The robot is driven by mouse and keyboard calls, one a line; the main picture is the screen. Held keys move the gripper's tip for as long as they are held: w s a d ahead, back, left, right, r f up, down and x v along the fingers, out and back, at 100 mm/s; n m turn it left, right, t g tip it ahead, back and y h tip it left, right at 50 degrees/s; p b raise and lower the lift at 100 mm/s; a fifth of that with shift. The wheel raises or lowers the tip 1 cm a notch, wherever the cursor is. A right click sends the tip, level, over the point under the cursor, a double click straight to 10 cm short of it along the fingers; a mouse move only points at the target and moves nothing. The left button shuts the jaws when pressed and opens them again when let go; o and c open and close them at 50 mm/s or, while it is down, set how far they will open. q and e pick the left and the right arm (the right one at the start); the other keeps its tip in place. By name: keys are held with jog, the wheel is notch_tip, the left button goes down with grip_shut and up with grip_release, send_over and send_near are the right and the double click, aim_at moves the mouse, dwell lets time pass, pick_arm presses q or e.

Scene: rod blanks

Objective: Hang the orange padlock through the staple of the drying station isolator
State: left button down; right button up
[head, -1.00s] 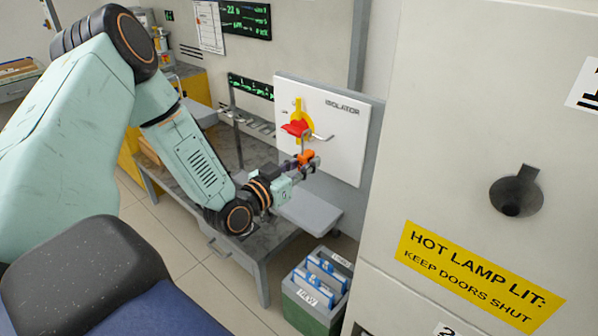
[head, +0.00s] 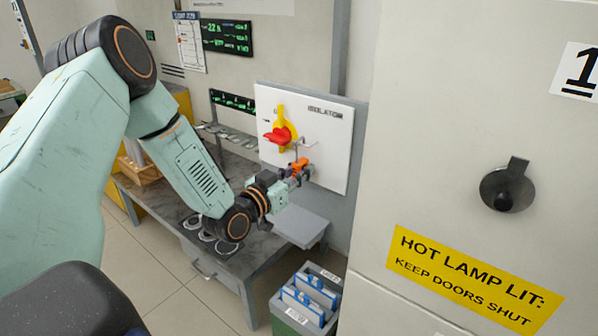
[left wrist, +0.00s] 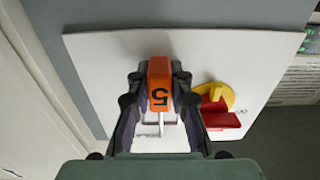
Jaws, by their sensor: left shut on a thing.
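The orange padlock (head: 299,166) is held in my left gripper (head: 298,174), just in front of the white isolator panel (head: 330,150). In the left wrist view the padlock (left wrist: 160,82) sits between both fingers, marked with a 5, its pale shackle pointing down in the picture. The isolator has a red handle (head: 278,136) on a yellow plate (head: 282,112). A thin metal staple (head: 306,142) sticks out right of the handle, above the padlock. I cannot tell whether the shackle touches the staple. My right gripper is not in view.
A grey workbench (head: 238,175) stands below and left of the panel. A green bin (head: 300,310) with blue-edged folders stands on the floor. A large pale cabinet (head: 450,130) with a yellow hot-lamp sign (head: 475,277) fills the right side.

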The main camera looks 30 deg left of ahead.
pick_arm(q)
jog(key=c, duration=1.1)
grip_release()
jog(key=shift+c, duration=0.2)
jog(key=shift+f, duration=0.1)
jog(key=shift+s, duration=0.45)
jog(key=s, duration=0.5)
jog(key=shift+a, duration=0.3)
jog(key=shift+s, duration=0.8)
jog(key=shift+d, duration=0.1)
